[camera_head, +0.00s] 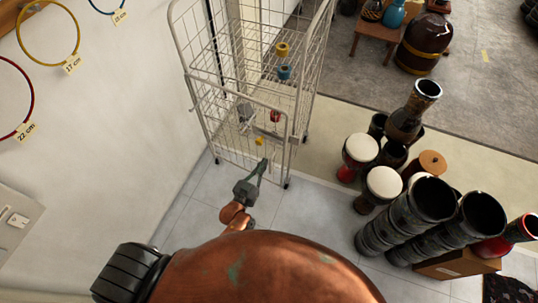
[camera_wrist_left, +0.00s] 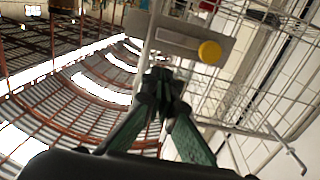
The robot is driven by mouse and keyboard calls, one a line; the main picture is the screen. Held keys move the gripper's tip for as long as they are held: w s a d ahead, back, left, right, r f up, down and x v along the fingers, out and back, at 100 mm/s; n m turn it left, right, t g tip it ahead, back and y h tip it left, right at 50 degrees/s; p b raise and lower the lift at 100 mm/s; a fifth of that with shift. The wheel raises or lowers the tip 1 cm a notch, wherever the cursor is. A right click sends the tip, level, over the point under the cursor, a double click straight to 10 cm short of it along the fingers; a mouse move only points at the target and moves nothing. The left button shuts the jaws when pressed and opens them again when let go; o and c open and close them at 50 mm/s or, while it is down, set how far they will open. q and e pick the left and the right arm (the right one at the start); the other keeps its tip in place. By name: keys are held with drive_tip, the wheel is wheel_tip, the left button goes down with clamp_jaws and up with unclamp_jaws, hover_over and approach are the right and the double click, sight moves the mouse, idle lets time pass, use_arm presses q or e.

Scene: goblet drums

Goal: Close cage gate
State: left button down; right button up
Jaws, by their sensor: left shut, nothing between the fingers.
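The cage (camera_head: 180,45) is a tall, light grey wire cage on castors, standing near the white wall in the head view. Its wire gate (camera_head: 222,150) is low at the near side; I cannot tell whether it is latched. A grey plate with a yellow disc (camera_head: 259,141) shows at the cage's front; the disc is also in the left wrist view (camera_wrist_left: 209,52). My left gripper (camera_head: 263,165), with green fingers, is just in front of the gate's lower part. Its fingertips (camera_wrist_left: 160,85) are together and empty; contact with the wires is unclear. My right gripper is out of view.
Small yellow (camera_head: 282,50) and blue (camera_head: 284,72) items are inside the cage. Several drums (camera_head: 384,182) crowd the floor to the right. Coloured hoops (camera_head: 78,40) hang on the left wall. Tiled floor (camera_head: 310,205) is clear between cage and drums.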

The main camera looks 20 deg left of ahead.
use_arm(q)
approach(280, 137)
drive_tip(key=w, duration=0.2)
drive_tip(key=w+b, duration=0.1)
drive_tip(key=w, duration=0.2)
drive_tip(key=shift+w+d, duration=0.4)
drive_tip(key=shift+w+d+b, duration=0.1)
drive_tip(key=shift+w+b, duration=0.2)
drive_tip(key=shift+w, duration=0.2)
drive_tip(key=shift+r, duration=0.1)
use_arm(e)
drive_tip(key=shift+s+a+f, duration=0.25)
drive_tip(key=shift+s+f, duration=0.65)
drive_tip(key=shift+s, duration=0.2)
